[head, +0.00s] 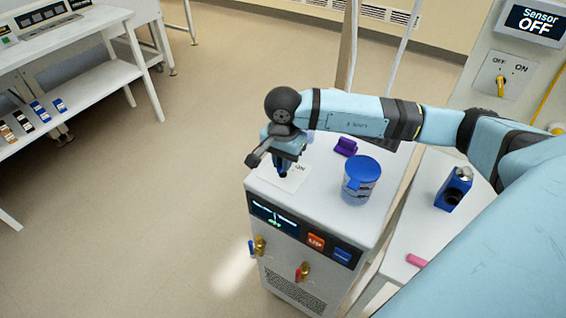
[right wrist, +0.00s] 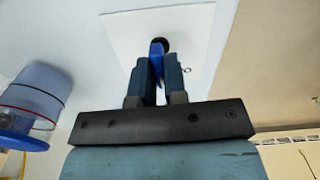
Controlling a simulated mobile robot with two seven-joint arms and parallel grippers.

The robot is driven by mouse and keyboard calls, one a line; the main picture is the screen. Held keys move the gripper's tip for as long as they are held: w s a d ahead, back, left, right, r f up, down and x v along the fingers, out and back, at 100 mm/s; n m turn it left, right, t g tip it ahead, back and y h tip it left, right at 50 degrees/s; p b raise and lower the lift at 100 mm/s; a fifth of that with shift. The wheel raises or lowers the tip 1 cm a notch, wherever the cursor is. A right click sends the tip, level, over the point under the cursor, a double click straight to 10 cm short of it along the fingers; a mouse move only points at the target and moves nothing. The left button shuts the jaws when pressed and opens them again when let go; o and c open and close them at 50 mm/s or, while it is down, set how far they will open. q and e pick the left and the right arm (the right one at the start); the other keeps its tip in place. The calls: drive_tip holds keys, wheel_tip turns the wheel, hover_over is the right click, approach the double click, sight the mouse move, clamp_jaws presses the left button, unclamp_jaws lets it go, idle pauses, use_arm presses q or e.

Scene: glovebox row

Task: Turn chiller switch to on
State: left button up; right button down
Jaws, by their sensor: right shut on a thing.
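The chiller is a white box (head: 322,204) with a dark display and buttons on its front. On its top is a white switch plate (head: 292,182) with "ON" partly readable; the rest of its lettering is hidden by my gripper. My right gripper (head: 284,168) points down over the plate. In the right wrist view, my right gripper (right wrist: 159,75) is shut on the blue switch handle (right wrist: 157,47), which has a dark round pivot against the white plate (right wrist: 187,30). Which way the handle points is hard to tell. My left gripper is not in view.
A blue object (head: 454,188) is on the right bench. A sensor switch panel (head: 503,76) is at upper right.

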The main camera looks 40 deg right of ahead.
drive_tip(key=shift+m, duration=0.4)
drive_tip(key=c, duration=1.2)
unclamp_jaws()
drive_tip(key=shift+o, duration=0.2)
wheel_tip(320, 180, up, 14)
drive_tip(key=shift+f, duration=0.1)
